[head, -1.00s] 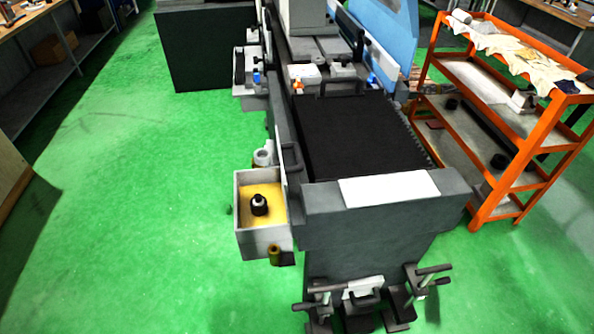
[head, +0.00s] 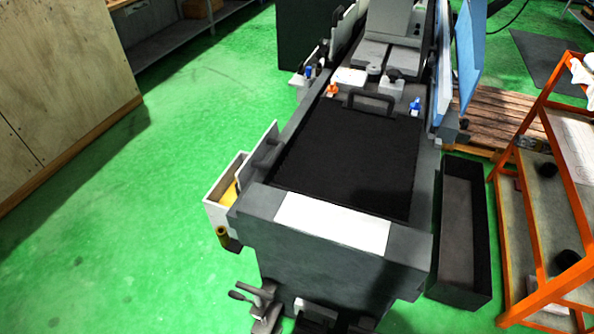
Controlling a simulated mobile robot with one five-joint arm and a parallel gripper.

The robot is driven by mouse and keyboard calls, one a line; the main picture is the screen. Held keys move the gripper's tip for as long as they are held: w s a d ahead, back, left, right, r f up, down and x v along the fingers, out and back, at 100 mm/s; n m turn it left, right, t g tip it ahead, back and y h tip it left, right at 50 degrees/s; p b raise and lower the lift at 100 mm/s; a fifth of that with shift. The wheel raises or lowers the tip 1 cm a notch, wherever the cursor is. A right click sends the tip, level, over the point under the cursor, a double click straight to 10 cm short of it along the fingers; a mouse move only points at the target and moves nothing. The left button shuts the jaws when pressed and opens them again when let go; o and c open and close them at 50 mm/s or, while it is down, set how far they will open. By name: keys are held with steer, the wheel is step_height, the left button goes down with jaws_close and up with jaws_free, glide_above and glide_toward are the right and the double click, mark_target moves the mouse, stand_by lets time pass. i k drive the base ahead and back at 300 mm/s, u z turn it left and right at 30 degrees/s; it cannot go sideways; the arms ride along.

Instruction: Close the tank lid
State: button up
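A small pale open-topped box (head: 212,208), which looks like the tank, is fixed to the left side of the grinder. Some yellow shows inside it, but most of its inside is hidden from this angle. A grey upright panel (head: 262,152) stands between the box and the machine bed. It looks like the lid standing open, though I cannot tell its hinge. My gripper is not in view.
The grinder's black-covered bed (head: 350,155) fills the middle. A long dark trough (head: 463,225) lies on the floor to its right, beside an orange shelf rack (head: 545,165). Lever fittings (head: 258,300) stick out at the near end. Green floor (head: 130,230) is clear on the left.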

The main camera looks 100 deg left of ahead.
mark_target(254, 161)
steer(key=i, duration=0.1)
steer(key=u, duration=3.6)
steer(key=k, duration=0.35)
steer(key=u, duration=0.6)
steer(key=i, duration=1.15)
steer(key=u, duration=0.55)
